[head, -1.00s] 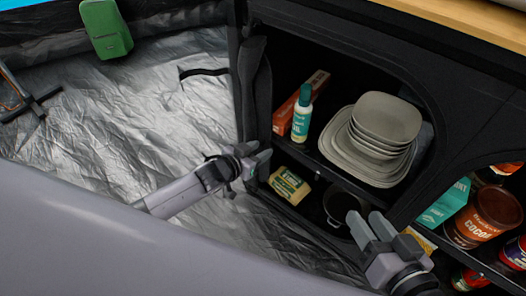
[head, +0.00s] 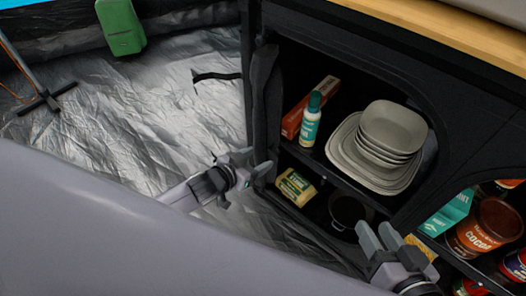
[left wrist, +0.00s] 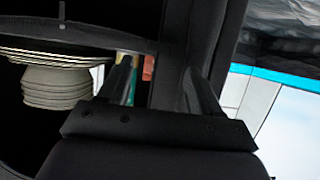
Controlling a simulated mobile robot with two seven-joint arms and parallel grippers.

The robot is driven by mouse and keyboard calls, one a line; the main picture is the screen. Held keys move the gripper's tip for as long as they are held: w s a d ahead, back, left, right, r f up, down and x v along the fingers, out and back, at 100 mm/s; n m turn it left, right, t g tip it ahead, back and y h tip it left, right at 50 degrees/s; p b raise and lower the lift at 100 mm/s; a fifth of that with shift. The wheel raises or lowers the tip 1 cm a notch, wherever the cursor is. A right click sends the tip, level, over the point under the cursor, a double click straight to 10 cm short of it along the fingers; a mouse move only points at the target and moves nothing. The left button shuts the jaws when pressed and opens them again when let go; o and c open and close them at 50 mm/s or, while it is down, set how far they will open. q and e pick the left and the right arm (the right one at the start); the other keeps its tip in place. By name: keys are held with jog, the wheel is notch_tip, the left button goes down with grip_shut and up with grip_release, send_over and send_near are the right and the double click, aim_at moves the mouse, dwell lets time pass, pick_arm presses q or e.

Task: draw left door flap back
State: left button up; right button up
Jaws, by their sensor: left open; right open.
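The left door flap (head: 262,110) is a dark, gathered strip of fabric hanging along the left side of the black cabinet's opening. My left gripper (head: 258,163) is open at the flap's lower part, with its fingers pointing toward it. In the left wrist view, its two fingers (left wrist: 160,88) are apart with a dark fabric strip (left wrist: 174,65) showing between them; I cannot tell whether they touch it. My right gripper (head: 379,235) is open and empty in front of the cabinet's lower shelf, near the dark pot (head: 350,211).
The upper shelf holds stacked grey plates (head: 392,128), a green-capped bottle (head: 311,120) and an orange box (head: 300,118). A yellow-green packet (head: 296,187) lies below. Cans and boxes stand at right, including a cocoa tin (head: 485,230). The silver floor (head: 150,110) is mostly open.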

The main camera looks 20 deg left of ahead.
pick_arm(q)
jog(key=shift+v, duration=1.05)
pick_arm(e)
jog(key=shift+s+d+r, duration=0.1)
jog(key=shift+d+r, duration=0.05)
jog(key=shift+d, duration=0.2)
pick_arm(q)
jog(key=shift+d, duration=0.1)
